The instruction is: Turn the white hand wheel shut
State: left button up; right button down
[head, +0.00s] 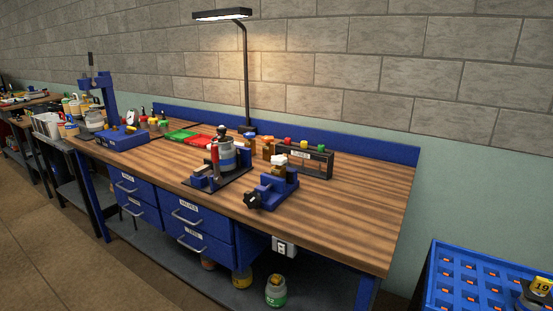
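I cannot make out a white hand wheel for certain. A small pale round part (131,116) stands at the back left of the workbench, behind the blue scales (125,138). It is too small to tell whether it is a wheel or a dial. A grey-blue canister (227,158) stands in a dark fixture near the bench's middle, with a red upright part beside it. Neither of my grippers is in view.
The wooden workbench (355,210) is clear at its right end. A blue vise (270,190) sits near its front edge. A black lamp (245,75) rises at the back. Several canisters (276,292) stand on the lower shelf. A blue crate (450,285) is at right.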

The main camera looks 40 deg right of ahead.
aim_at(279, 160)
jog(key=z, duration=0.55)
jog(key=i+l+z, duration=0.1)
jog(key=z, duration=0.3)
jog(key=i+z, duration=0.25)
jog(key=z, duration=0.15)
jog(key=i+z, duration=0.2)
jog(key=z, duration=0.15)
jog(key=i+z, duration=0.2)
jog(key=z, duration=0.2)
jog(key=i+j, duration=0.2)
jog(key=i, duration=0.2)
